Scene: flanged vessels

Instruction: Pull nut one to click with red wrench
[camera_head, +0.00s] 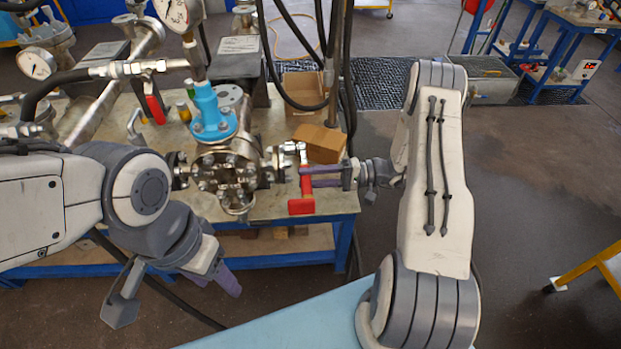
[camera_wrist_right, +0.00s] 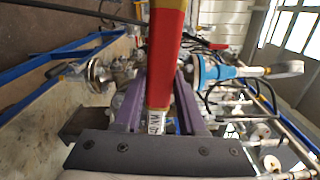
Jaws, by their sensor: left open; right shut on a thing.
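The red wrench (camera_head: 302,206) hangs at the right side of the flanged vessel (camera_head: 227,172), its red handle pointing toward me and its silver head by the vessel's right flange. My right gripper (camera_head: 308,175) is shut on the wrench, purple fingers reaching in from the right. In the right wrist view the wrench's red and yellow handle (camera_wrist_right: 166,55) passes between the purple fingers (camera_wrist_right: 158,100). Which nut is nut one, and whether the wrench head sits on it, I cannot tell. My left gripper (camera_head: 215,283) is open and empty, low in front of the bench.
The vessel stands on a blue-framed bench (camera_head: 270,228). A blue fitting (camera_head: 209,112) with a gauge (camera_head: 176,14) rises above it. A cardboard box (camera_head: 320,143) lies behind the wrench. Black hoses (camera_head: 333,60) hang at the back.

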